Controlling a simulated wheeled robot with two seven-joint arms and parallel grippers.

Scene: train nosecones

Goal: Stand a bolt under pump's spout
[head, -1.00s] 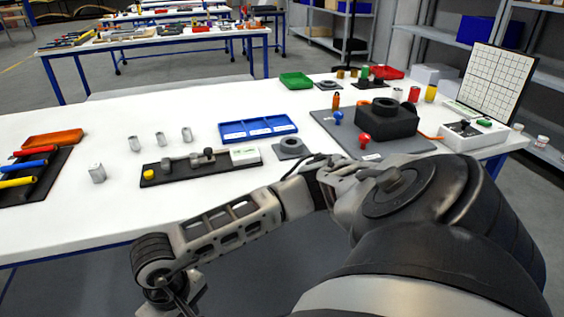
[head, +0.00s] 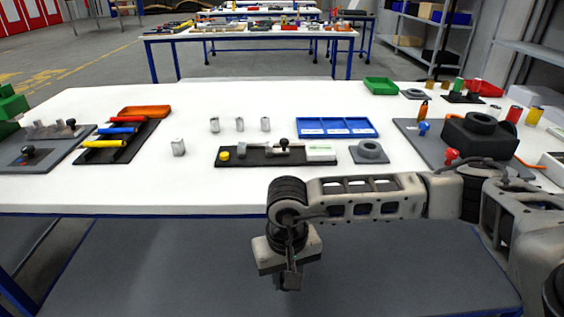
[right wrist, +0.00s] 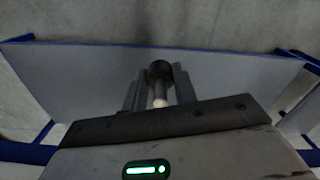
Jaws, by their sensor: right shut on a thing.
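My right gripper (head: 291,280) hangs in front of the table's near edge, below the tabletop. In the right wrist view its fingers (right wrist: 160,92) are shut on a small bolt-like piece (right wrist: 160,71), with a dark round end and a paler shaft. Several silver pieces (head: 239,125) stand upright on the white table, left of centre. A black board (head: 235,159) carries a yellow knob (head: 225,155), a grey metal arm and a black ball; it may be the pump, but its spout is not clear. My left gripper is out of view.
A blue tray (head: 337,134) and a grey ring block (head: 369,151) are near the black board. A dark block with a round opening (head: 480,134) stands on a grey plate at right. An orange tray (head: 145,112) is at left. The table's front edge (head: 150,211) lies between gripper and tabletop.

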